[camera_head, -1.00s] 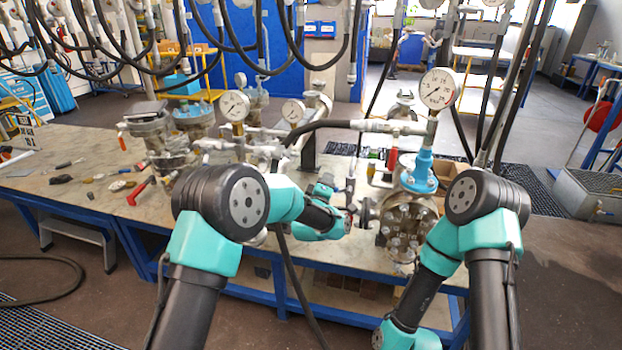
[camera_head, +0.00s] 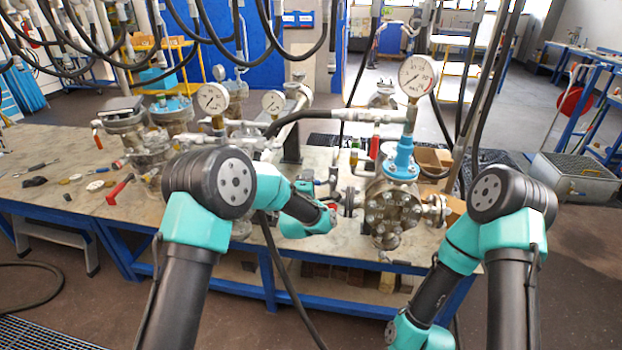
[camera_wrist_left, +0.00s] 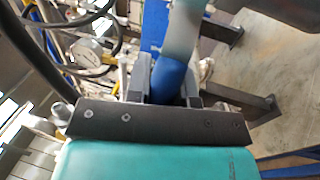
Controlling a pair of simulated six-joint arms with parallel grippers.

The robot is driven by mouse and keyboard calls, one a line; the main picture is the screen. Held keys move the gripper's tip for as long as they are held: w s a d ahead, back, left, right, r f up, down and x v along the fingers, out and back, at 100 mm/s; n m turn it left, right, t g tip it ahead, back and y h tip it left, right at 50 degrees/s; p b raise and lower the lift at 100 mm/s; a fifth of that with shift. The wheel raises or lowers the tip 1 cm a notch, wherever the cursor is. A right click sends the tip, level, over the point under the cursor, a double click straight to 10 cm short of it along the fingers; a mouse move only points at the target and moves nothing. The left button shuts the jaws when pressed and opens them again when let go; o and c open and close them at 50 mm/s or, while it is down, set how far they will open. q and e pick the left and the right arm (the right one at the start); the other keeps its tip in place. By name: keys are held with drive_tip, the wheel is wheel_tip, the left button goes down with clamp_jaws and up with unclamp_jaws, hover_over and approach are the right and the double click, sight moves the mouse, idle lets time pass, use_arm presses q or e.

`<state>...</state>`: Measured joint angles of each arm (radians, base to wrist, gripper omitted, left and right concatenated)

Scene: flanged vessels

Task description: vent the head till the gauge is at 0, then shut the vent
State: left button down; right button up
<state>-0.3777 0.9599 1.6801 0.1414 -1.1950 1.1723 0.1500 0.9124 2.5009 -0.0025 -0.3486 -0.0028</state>
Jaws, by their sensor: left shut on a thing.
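The flanged vessel (camera_head: 393,208) with a blue neck (camera_head: 401,158) stands at the right end of the bench in the head view. A white round gauge (camera_head: 417,76) sits above it; I cannot read its needle surely. My left gripper (camera_head: 328,187) is just left of the vessel's side fittings, partly hidden behind its own wrist. In the left wrist view my left gripper (camera_wrist_left: 168,88) is shut on a blue handle (camera_wrist_left: 170,78), with a blurred pale part above it. I cannot tell how far the vent is turned. My right gripper is out of view.
A hose joins the vessel top through a fitting with a red handle (camera_head: 375,146). Other vessels (camera_head: 152,150) and gauges (camera_head: 213,98) stand further left. Loose tools (camera_head: 120,189) lie on the bench's left part. Black hoses hang overhead.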

use_arm(q)
drive_tip(key=c, duration=1)
unclamp_jaws()
drive_tip(key=v, duration=1.7)
drive_tip(key=shift+s+f, duration=0.15)
drive_tip(key=shift+s, duration=0.05)
drive_tip(key=shift+a, duration=0.1)
